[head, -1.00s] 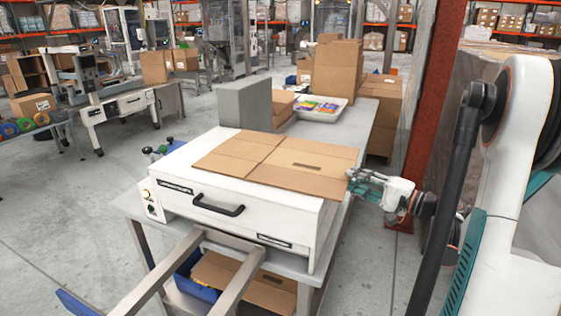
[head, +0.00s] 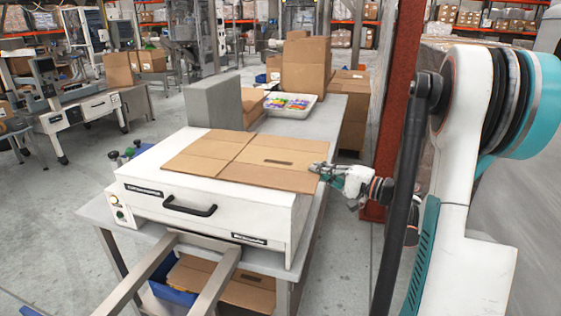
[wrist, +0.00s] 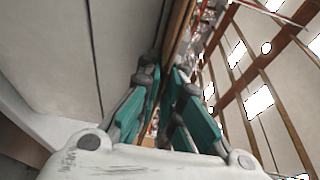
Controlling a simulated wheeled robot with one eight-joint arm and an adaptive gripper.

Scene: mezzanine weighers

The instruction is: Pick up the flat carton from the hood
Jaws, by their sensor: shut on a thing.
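The flat carton (head: 240,160) is a folded brown cardboard sheet with a slot, lying across the top of the white hood (head: 145,180). Its right edge reaches the hood's right side. My gripper (head: 318,168) is at that right edge, shut on it from the side. In the wrist view, my gripper's teal fingers (wrist: 162,75) stand close together on either side of a thin brown strip, the carton (wrist: 178,30) seen edge-on. I cannot tell whether the carton is raised off the hood.
A grey block (head: 213,101) stands behind the carton. A white tray (head: 292,112) of colourful packs and a stack of boxes (head: 305,66) are farther back on the table. A red post (head: 405,100) rises close to my arm. Another carton lies on the shelf below.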

